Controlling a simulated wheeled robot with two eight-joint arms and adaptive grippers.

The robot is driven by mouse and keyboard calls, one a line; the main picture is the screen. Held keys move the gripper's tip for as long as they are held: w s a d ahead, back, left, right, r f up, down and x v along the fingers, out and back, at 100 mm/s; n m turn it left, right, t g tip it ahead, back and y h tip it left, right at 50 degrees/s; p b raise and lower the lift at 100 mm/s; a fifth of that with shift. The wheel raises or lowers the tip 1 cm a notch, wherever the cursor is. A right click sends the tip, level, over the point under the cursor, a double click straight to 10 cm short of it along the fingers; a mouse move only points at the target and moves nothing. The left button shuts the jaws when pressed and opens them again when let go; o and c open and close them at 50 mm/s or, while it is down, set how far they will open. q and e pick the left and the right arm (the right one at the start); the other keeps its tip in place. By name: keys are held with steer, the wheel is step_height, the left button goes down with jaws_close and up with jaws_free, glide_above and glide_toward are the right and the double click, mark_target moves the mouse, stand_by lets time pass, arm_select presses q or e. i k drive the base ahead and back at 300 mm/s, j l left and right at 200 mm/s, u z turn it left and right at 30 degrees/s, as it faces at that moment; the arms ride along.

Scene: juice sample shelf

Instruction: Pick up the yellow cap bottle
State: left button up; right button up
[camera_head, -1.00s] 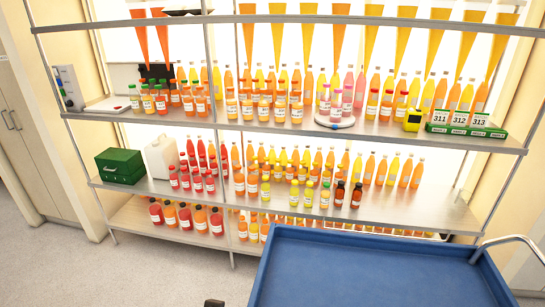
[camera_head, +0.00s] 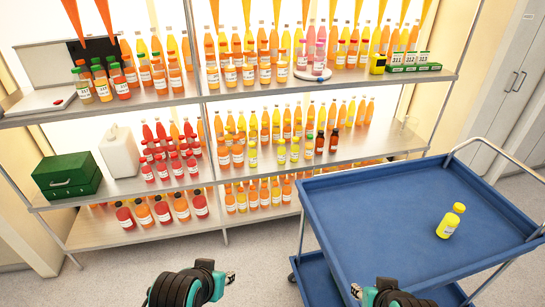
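A yellow bottle with a yellow cap and white label (camera_head: 450,221) stands on the top tray of the blue cart (camera_head: 350,205), toward its right side. Several small bottles with yellowish-green caps (camera_head: 281,153) also stand at the front of the middle shelf. My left gripper (camera_head: 230,279) shows at the bottom, left of the cart, far from the bottle. My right gripper (camera_head: 356,290) is partly visible at the bottom edge, in front of the cart's tray. Both are small and seen from above, so their finger openings are unclear.
A metal shelf rack (camera_head: 230,190) full of orange, yellow and red bottles stands behind the cart. A green box (camera_head: 67,176) and a white canister (camera_head: 120,152) are on its middle shelf. Metal handles rise at the cart's right. The rest of its tray is clear.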

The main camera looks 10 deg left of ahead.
mark_target(252, 151)
steer(key=i+j+z, duration=0.1)
steer(key=j+z, duration=0.2)
steer(key=z, duration=0.15)
steer(key=j+z, duration=0.65)
steer(key=z, duration=0.2)
steer(key=j+z, duration=0.9)
steer(key=j, duration=1.1)
steer(key=j+u, duration=0.2)
steer(key=j, duration=0.2)
steer(key=i+j+u, duration=0.25)
steer(key=j+u, duration=0.2)
steer(key=j, duration=0.3)
